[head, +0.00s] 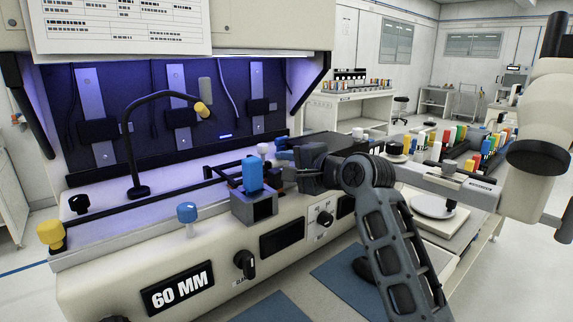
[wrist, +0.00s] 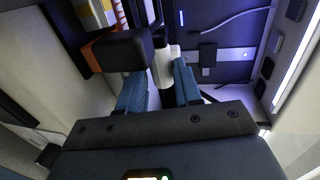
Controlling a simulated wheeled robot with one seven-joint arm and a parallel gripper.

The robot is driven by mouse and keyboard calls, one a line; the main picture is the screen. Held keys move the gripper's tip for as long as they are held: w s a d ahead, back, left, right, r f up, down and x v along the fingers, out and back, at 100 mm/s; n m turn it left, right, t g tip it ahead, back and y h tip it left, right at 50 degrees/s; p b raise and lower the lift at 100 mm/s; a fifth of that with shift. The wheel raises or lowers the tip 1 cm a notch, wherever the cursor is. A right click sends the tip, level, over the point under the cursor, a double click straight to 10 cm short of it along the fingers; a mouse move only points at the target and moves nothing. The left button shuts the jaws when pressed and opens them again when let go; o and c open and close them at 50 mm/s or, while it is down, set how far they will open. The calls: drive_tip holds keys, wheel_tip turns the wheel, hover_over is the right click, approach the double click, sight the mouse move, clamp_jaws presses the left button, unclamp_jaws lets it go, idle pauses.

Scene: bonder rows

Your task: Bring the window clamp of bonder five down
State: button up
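A cream bonder (head: 178,287) labelled "60 MM" stands in front of me; no number five is readable. A blue block-shaped handle (head: 253,173) stands upright over a grey box on its front. Behind it is a small white knob (head: 263,149). My gripper (head: 282,152) reaches in from the right, just beside the knob. In the wrist view its two blue fingers (wrist: 160,88) are apart, with a white cylinder (wrist: 163,66) between or just beyond their tips. Contact cannot be told. A black block (wrist: 122,50) is near the left finger. I cannot tell surely which part is the window clamp.
A blue-topped knob (head: 187,213), a yellow knob (head: 51,234) and a gooseneck lamp (head: 137,150) stand to the left on the bonder. A black dial (head: 245,264) is on the front. A microscope (head: 537,140) and a bench with coloured parts lie right.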

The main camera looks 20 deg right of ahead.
drive_tip(key=shift+s+d+f+p, duration=0.1)
drive_tip(key=shift+s+d+p, duration=0.2)
drive_tip(key=shift+s+p, duration=0.45)
drive_tip(key=shift+o, duration=1.2)
drive_tip(key=shift+p+v, duration=0.3)
drive_tip(key=shift+v, duration=0.65)
drive_tip(key=p+v, duration=0.2)
drive_tip(key=v, duration=0.1)
drive_tip(key=shift+s, duration=0.15)
drive_tip(key=v, duration=0.8)
drive_tip(key=shift+b, duration=0.35)
